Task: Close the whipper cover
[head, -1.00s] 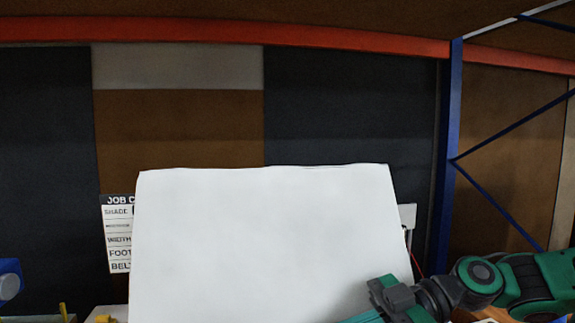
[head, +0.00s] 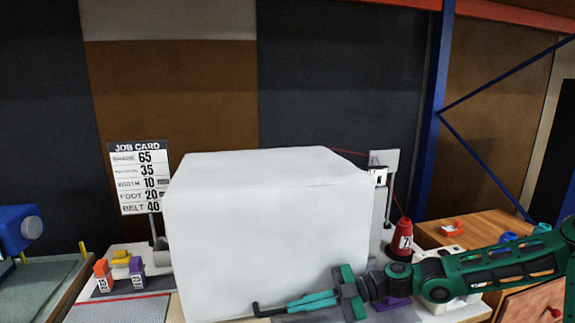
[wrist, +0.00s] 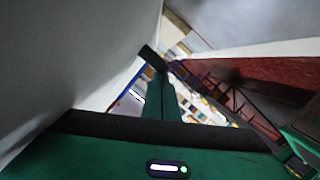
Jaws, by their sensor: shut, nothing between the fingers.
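The whipper cover (head: 265,240) is a large white box-shaped hood in the middle of the head view. Its top face and front face both show, and it looks down over the machine, which it hides. I cannot see whether its lower edge is fully seated. My gripper (head: 262,309) is shut and empty, low in front of the cover's front face, fingers pointing left. I cannot tell whether it touches the cover. In the wrist view my gripper's fingers (wrist: 155,75) lie together beside a pale surface at the left, probably the cover.
A job card (head: 138,178) stands behind at the left. Small numbered blocks (head: 120,270) sit on the bench left of the cover. A red cone with a number (head: 402,240) stands at the right, near a wooden cabinet (head: 480,228). A blue rack post (head: 430,120) rises behind.

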